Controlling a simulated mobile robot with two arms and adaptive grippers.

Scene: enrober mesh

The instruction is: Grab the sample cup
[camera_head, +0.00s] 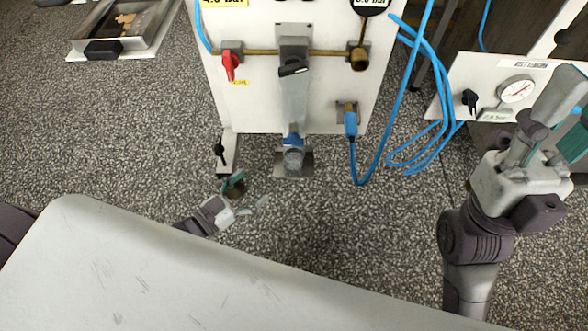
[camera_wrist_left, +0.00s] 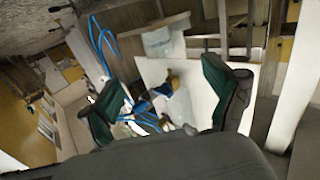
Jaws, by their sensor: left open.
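The sample cup (camera_head: 293,159) appears as a small clear cup under the blue drain fitting (camera_head: 293,141) at the bottom of the panel's middle unit. It stands over a small grey plate (camera_head: 305,168). My left gripper (camera_head: 247,194) is open and empty, to the left of the cup and lower in the picture, apart from it. In the left wrist view my open left gripper (camera_wrist_left: 167,95) frames blue hoses and brass fittings beyond its fingers. I cannot make out the cup there. My right gripper (camera_head: 543,122) is at the right, in front of the gauge board; its opening is unclear.
The white panel (camera_head: 260,105) carries a red-handled valve (camera_head: 230,64) and a brass pipe. Blue hoses (camera_head: 412,140) loop down at its right. A black-handled valve (camera_head: 220,152) hangs near my left gripper. A gauge (camera_head: 516,90) sits on a board at the right.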

